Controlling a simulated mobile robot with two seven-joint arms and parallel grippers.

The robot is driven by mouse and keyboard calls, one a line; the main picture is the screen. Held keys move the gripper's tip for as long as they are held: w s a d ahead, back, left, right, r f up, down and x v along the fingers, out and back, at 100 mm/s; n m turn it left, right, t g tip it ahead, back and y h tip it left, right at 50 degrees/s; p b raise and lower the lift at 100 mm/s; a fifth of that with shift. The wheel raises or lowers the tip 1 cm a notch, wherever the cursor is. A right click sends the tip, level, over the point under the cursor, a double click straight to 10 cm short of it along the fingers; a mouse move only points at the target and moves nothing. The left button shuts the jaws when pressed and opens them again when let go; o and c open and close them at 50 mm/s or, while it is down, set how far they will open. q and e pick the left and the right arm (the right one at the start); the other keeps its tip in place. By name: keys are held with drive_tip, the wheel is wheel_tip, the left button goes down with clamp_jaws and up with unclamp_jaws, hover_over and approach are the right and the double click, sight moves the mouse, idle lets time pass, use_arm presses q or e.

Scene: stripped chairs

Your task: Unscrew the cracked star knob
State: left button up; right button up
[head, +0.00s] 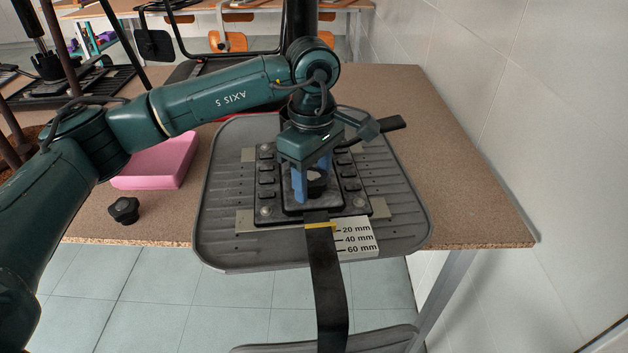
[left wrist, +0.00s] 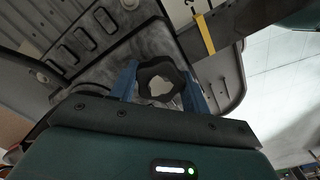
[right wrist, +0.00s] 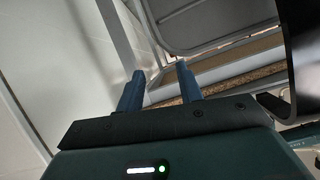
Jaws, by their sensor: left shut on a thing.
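The dark star knob (head: 317,184) sits on the black plate mechanism (head: 295,208) under the chair seat. My left gripper (head: 312,182) points down at it, with its blue fingers on either side. In the left wrist view the knob (left wrist: 147,72) is between the fingers (left wrist: 160,90), which are shut on it. A pale irregular patch shows in its middle; I cannot tell a crack. A second black star knob (head: 124,210) stands on the table at the left. My right gripper (right wrist: 158,82) shows only in its wrist view, open with nothing between its fingers.
The grey upturned seat (head: 410,225) lies on the brown table (head: 475,205). A black strap (head: 327,285) and a scale label (head: 357,240) are at its front. A pink tray (head: 158,165) is left of it. A tiled wall (head: 500,90) bounds the right.

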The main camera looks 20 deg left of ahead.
use_arm(q)
drive_tip(key=n, duration=0.4)
drive_tip(key=shift+n, duration=0.4)
drive_tip(key=n, duration=0.6)
drive_tip(key=o, duration=1.4)
drive_tip(key=shift+o, duration=0.2)
use_arm(e)
drive_tip(key=shift+s+a+f, duration=0.1)
drive_tip(key=shift+s+f, duration=0.2)
drive_tip(key=shift+f, duration=0.05)
use_arm(q)
drive_tip(key=shift+r+p, duration=0.95)
drive_tip(key=shift+r, duration=0.4)
drive_tip(key=shift+f, duration=0.1)
use_arm(e)
drive_tip(key=shift+r, duration=0.85)
